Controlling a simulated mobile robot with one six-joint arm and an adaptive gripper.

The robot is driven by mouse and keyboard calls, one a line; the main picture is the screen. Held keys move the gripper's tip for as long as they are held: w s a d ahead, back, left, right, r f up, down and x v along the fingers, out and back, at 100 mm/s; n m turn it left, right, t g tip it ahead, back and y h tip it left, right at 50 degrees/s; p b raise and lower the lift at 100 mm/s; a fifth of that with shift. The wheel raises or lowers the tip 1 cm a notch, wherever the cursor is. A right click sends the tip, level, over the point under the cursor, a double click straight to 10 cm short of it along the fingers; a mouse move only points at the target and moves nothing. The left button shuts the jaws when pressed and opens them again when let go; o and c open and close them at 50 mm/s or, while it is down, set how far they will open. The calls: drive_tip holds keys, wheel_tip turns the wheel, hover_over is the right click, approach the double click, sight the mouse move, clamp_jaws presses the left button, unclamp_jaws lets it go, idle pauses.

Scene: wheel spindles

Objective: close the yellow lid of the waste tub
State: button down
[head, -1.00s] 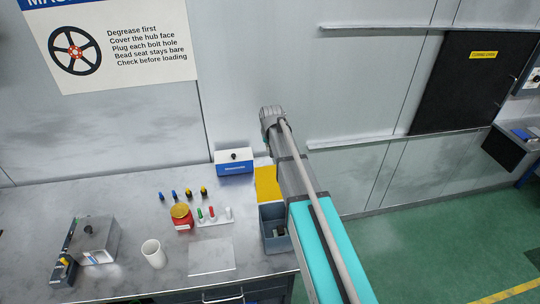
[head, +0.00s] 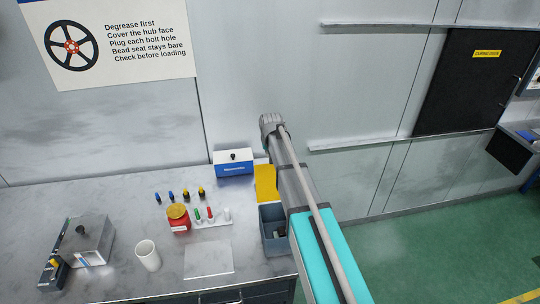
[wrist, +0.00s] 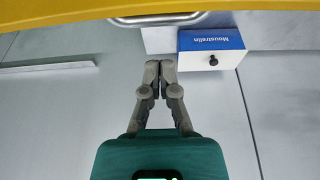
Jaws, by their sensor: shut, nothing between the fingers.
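The waste tub (head: 268,244) is a grey open-topped box at the bench's right end, with dark contents partly visible. Its yellow lid (head: 265,184) is raised open at the tub's back edge; my arm covers its right side in the head view. In the wrist view the yellow lid (wrist: 90,22) crosses the top as a band, with a metal handle (wrist: 160,20) below it. My gripper (wrist: 160,66) is shut and empty, its tips a short way below the handle in that picture and apparently apart from it. The head view does not show the fingers.
A blue-and-white box (head: 233,163) stands by the wall left of the lid; it also shows in the wrist view (wrist: 212,48). A red jar (head: 179,220), a white cup (head: 148,256) and small coloured plugs stand farther left. The wall is close behind.

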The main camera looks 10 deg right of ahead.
sight(272, 180)
drive_tip(key=shift+s+f+b, duration=0.2)
drive_tip(key=shift+s+f, duration=0.15)
drive_tip(key=shift+s, duration=0.35)
drive_tip(key=shift+s+f+b, duration=0.2)
drive_tip(key=shift+s+f, duration=0.15)
drive_tip(key=shift+s, duration=0.35)
